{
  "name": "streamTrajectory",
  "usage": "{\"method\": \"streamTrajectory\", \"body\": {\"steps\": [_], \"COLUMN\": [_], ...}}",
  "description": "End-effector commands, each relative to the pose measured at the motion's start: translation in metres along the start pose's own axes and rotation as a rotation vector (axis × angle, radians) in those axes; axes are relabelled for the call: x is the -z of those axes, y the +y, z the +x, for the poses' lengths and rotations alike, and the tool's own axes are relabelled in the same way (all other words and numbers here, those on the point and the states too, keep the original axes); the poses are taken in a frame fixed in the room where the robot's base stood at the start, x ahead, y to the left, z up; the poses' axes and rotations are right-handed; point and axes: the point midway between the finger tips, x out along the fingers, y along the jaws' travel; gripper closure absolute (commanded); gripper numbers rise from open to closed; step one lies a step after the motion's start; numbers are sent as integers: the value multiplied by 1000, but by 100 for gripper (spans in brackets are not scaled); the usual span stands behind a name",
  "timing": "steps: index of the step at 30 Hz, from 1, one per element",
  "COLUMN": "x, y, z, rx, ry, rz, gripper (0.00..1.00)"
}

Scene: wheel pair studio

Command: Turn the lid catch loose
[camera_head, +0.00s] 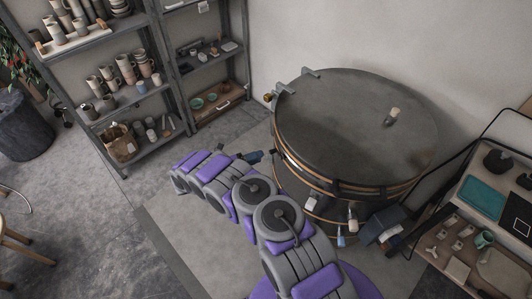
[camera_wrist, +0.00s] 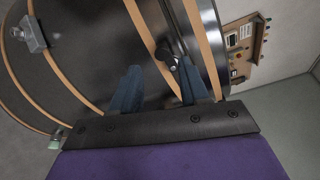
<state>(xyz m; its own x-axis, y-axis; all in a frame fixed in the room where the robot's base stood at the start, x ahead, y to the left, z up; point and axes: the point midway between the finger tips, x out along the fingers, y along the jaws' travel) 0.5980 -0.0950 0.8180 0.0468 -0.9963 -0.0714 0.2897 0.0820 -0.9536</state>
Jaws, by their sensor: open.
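A round dark metal drum with a flat lid (camera_head: 340,120) and tan bands stands in the middle of the head view. My gripper (camera_head: 254,156) is low at its left side, seen small there. In the wrist view my gripper (camera_wrist: 160,82) has its two blue fingers apart, close to the banded drum wall (camera_wrist: 80,60). A small dark lever with a rounded end (camera_wrist: 172,60), likely the lid catch, shows between and beyond the fingers, nearer the right one. I cannot tell whether a finger touches it. No catch can be made out clearly in the head view.
A grey bracket (camera_wrist: 33,36) sticks out from the drum. Shelves with pots (camera_head: 125,75) stand at the back left. A side table (camera_head: 490,200) with a teal tray is close on the drum's right. Floor at left is mostly clear.

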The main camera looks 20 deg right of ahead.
Motion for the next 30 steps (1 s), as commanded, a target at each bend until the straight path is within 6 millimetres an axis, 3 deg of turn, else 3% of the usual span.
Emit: {"method": "streamTrajectory", "body": {"steps": [9,15,30], "x": [0,0,0], "y": [3,2,2], "z": [-70,-96,-104], "rx": [-7,-3,-4], "ry": [-2,0,1], "rz": [0,-1,-2], "gripper": [55,55,55]}}
